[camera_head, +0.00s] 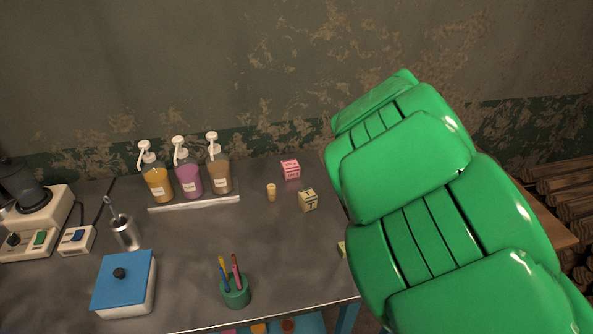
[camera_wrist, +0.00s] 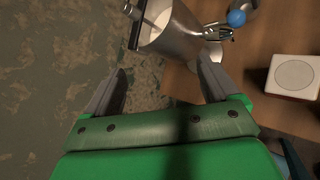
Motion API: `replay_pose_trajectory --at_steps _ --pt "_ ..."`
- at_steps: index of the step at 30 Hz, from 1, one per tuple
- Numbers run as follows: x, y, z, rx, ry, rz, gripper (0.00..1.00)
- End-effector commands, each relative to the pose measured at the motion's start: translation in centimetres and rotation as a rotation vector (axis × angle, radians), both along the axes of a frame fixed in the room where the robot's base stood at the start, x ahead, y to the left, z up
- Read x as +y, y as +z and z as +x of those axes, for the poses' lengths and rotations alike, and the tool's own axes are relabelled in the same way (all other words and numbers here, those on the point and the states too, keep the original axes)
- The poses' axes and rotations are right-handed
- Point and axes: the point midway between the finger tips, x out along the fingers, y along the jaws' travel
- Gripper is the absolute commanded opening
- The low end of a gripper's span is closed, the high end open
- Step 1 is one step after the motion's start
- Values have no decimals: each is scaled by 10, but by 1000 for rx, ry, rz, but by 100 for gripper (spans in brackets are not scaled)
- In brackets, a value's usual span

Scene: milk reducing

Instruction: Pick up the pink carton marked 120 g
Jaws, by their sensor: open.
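A small pink carton (camera_head: 290,169) stands on the dark table near the wall in the head view. Its front has a mark too small to read. It does not show in the wrist view. My gripper (camera_wrist: 162,65) is open and empty in the wrist view, its two grey fingers spread apart. In the head view my green arm covers the right side, and the fingers cannot be made out there. The wrist camera faces a different area, with a metal pitcher (camera_wrist: 178,36) beyond the fingertips.
A cream box (camera_head: 308,200) and a small tan cylinder (camera_head: 271,193) stand just in front of the pink carton. Pump bottles (camera_head: 189,175) stand to its left on a white tray (camera_head: 195,203). A pen cup (camera_head: 235,292) and blue-lidded box (camera_head: 124,285) are nearer the front.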

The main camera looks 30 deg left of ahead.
Motion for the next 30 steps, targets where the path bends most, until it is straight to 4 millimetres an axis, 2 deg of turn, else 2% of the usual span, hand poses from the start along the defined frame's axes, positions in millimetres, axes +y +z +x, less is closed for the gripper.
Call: replay_pose_trajectory --at_steps 1,5,6,9,12,15,18,21,30 --pt "32 -12 2 -22 104 -57 88" --pt "112 -40 -3 -101 387 -212 88" --pt "139 -49 -9 -131 475 -253 88" --pt "201 -72 -29 -212 686 -351 88" --pt "251 -95 -55 -289 862 -425 88" --pt "286 -111 -78 -355 990 -475 88" --pt "306 -122 -93 -396 1063 -501 88" --pt "315 -128 -101 -415 1096 -511 88" --pt "316 -155 -101 -418 1098 -510 88"
